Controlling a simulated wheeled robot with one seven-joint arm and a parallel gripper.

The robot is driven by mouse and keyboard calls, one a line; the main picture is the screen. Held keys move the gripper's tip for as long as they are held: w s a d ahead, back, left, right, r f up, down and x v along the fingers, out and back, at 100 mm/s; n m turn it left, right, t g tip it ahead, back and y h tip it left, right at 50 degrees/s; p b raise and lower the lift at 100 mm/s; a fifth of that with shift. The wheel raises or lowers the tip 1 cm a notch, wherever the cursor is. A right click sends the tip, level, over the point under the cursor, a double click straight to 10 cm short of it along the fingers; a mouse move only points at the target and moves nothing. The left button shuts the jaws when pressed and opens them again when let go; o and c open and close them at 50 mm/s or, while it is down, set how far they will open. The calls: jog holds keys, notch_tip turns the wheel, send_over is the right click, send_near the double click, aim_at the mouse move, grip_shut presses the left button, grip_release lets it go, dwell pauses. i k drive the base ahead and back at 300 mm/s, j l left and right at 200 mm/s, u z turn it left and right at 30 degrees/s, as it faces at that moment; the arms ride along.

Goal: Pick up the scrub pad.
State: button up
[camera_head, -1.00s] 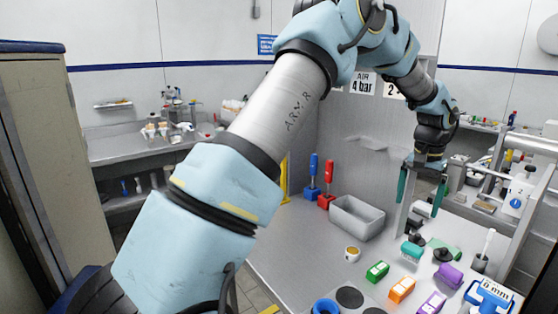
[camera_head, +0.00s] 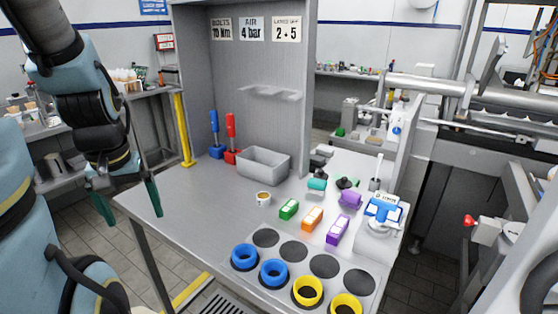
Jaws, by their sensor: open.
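The scrub pad seems to be the small flat green piece (camera_head: 356,182) toward the back right of the grey table, largely hidden by a black knobbed object (camera_head: 344,184); I cannot tell its full shape. It lies between a teal cylinder (camera_head: 317,184) and a purple cylinder (camera_head: 350,199). My gripper (camera_head: 131,218) is at the left, its two teal fingers pointing down and spread wide with nothing between them. It is well left of the pad, near the table's left edge.
Green (camera_head: 289,209), orange (camera_head: 312,218) and purple (camera_head: 338,230) blocks stand in front of the pad. A grey bin (camera_head: 263,165), a cup (camera_head: 263,198) and a blue-topped dispenser (camera_head: 384,209) stand nearby. Blue and yellow rings line the front. The table's left part is bare.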

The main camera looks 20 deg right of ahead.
aim_at(350, 198)
jog(key=z, duration=1.4)
jog(key=i+j, duration=0.1)
jog(key=j, duration=0.3)
jog(key=i+j, duration=0.1)
jog(key=j, duration=0.35)
